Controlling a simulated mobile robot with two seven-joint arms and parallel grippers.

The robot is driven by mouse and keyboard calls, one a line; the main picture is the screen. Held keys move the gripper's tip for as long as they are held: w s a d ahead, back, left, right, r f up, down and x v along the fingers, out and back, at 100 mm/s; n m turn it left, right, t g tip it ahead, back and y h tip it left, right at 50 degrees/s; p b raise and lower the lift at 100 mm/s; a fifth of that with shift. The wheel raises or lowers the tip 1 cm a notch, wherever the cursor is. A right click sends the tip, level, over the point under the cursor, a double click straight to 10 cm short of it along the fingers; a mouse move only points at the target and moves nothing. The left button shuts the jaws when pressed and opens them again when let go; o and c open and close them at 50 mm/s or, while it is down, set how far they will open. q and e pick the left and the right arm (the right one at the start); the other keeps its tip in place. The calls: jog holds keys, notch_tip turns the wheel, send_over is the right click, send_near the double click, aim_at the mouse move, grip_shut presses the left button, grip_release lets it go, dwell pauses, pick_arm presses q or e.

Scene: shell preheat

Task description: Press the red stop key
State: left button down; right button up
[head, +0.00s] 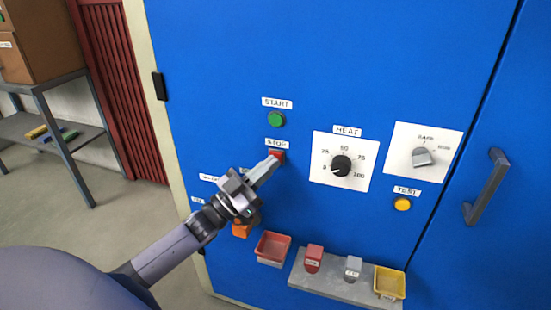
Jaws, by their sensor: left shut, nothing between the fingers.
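The red stop key (279,154) sits on the blue cabinet front under a STOP label (276,143). The green start key (276,120) is above it. My left gripper (272,161) comes in from the lower left, with its shut fingertips at the red key, covering its lower left part. I cannot tell for sure whether the tips touch the key or how far it is pushed in. My right gripper is not in view.
A black HEAT knob (341,166), a grey knob (422,157) and a yellow TEST button (402,204) are to the right. A grey ledge (331,286) below holds a yellow bin (389,284). A red bin (272,249) is beside it. A door handle (486,187) sticks out at right.

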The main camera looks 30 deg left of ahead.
pick_arm(q)
jog(key=shift+w+a, duration=0.1)
jog(key=shift+w, duration=0.15)
dwell(0.5)
jog(key=shift+s+d+p, duration=0.2)
jog(key=shift+s+p, duration=0.25)
jog(key=shift+s, duration=0.4)
jog(key=s+p, duration=0.1)
jog(key=s, duration=0.1)
jog(key=s+d+p, duration=0.1)
jog(key=s+p, duration=0.1)
jog(key=s, duration=0.1)
jog(key=shift+d, duration=0.1)
jog(key=shift+w, duration=0.1)
dwell(0.5)
